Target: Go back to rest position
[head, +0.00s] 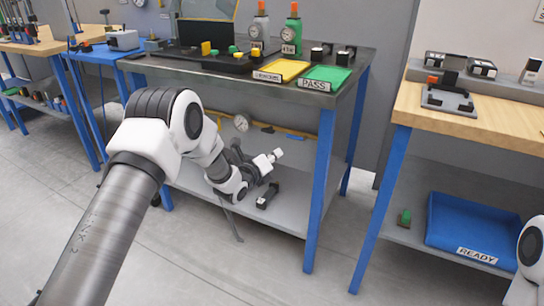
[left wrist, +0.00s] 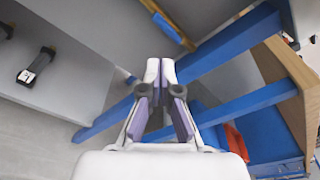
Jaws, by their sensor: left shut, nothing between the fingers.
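My left arm comes in from the lower left and bends at its elbow in front of the grey workbench. My left gripper (head: 277,154) is in front of the bench's open lower part, below the tabletop. In the left wrist view its fingers (left wrist: 160,66) are together at the tips, with nothing between them. Part of my right arm shows at the lower right edge of the head view; the right gripper is out of the picture.
The grey workbench (head: 330,110) has blue legs (head: 320,190) close to my left gripper. A black block (head: 268,195) lies on its lower shelf. Green PASS (head: 325,77) and yellow (head: 282,70) trays are on top. A wooden-topped bench (head: 480,125) with a blue READY tray (head: 465,225) stands right.

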